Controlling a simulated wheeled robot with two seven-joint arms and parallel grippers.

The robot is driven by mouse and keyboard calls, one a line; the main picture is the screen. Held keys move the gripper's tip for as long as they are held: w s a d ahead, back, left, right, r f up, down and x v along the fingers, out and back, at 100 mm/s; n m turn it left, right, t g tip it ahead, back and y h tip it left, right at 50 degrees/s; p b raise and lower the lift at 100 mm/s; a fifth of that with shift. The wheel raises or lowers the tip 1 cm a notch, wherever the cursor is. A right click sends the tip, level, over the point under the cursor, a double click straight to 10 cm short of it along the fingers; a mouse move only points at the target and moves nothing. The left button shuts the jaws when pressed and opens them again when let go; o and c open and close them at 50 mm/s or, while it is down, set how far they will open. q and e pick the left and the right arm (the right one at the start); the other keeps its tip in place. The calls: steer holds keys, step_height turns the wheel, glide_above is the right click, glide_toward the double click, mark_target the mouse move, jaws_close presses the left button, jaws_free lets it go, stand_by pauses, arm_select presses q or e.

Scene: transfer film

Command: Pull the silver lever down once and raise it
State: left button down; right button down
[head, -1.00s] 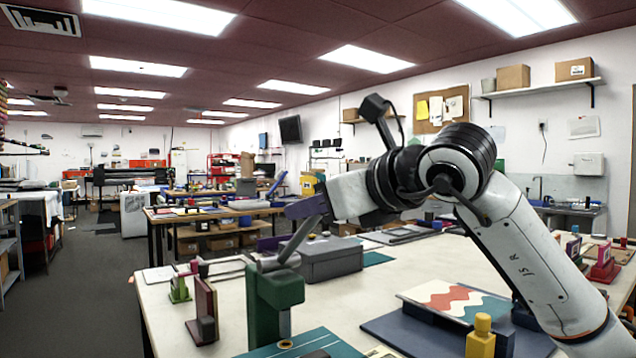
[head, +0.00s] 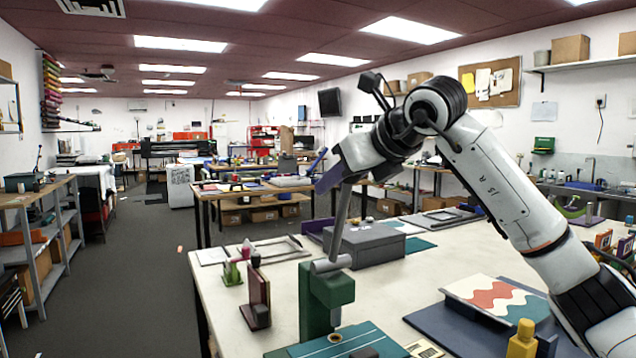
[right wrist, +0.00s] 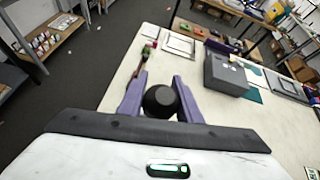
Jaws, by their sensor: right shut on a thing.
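The green press (head: 313,302) stands on the near part of the white worktable (head: 231,292). Its silver lever (head: 342,222) rises from the pivot at the press's top and stands nearly upright, leaning slightly right. My right gripper (head: 328,178) is at the lever's upper end, above the press. In the right wrist view a round black knob (right wrist: 160,100) sits between the purple fingers of the right gripper (right wrist: 160,92), which is shut on it. The gripper hides the lever's top in the head view. My left gripper is not in view.
A grey box (head: 365,246) stands behind the press. A teal plate (head: 350,343) lies at its foot. A dark red upright block (head: 257,295) is to its left. A wavy-patterned board (head: 497,299) and a yellow bottle (head: 522,340) are at the right.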

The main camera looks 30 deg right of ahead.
steer(key=shift+w+f, duration=0.2)
steer(key=shift+f, duration=0.25)
stand_by(0.3)
steer(key=c, duration=1.6)
jaws_free()
steer(key=o, duration=0.3)
steer(key=shift+w+f, duration=0.1)
steer(key=shift+w, duration=0.2)
steer(key=shift+v, duration=0.85)
steer(key=b+v, duration=0.1)
steer(key=v, duration=0.8)
steer(key=shift+w, duration=0.1)
